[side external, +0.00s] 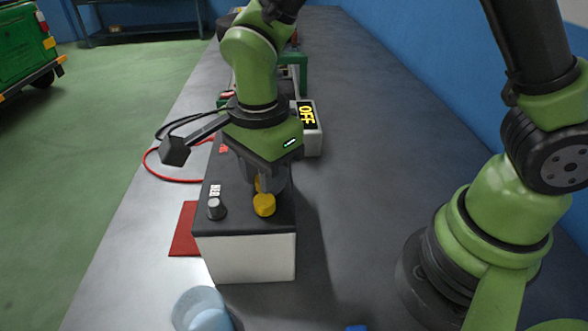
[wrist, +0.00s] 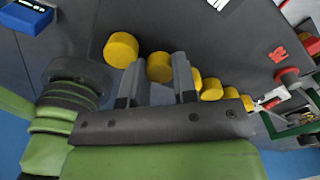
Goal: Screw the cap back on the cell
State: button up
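The cell is a battery box (side external: 245,258) with a white body and dark top, standing on the bench. A yellow cap (side external: 264,205) sits on its near edge; it also shows in the wrist view (wrist: 121,49). My gripper (wrist: 159,66) points down over the battery. Its two fingers lie against both sides of a second yellow cap (wrist: 160,67), so it appears shut on that cap. This cap is mostly hidden in the side view. Several more yellow caps (wrist: 211,89) run in a row beyond it. The cap's underside and thread are hidden.
A grey terminal post (side external: 216,208) stands on the battery's near left corner. An OFF box (side external: 312,140) is behind it. A red mat (side external: 185,232) and red cable (side external: 152,166) lie left. A bluish transparent container (side external: 202,309) stands in front.

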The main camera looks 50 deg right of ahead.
jog(key=n, duration=0.4)
jog(key=shift+d+f+n, duration=0.1)
jog(key=shift+n, duration=0.3)
jog(key=n, duration=0.4)
jog(key=shift+n, duration=0.4)
jog(key=c, duration=0.4)
jog(key=m, duration=0.4)
jog(key=shift+m, duration=0.4)
jog(key=o, duration=1.1)
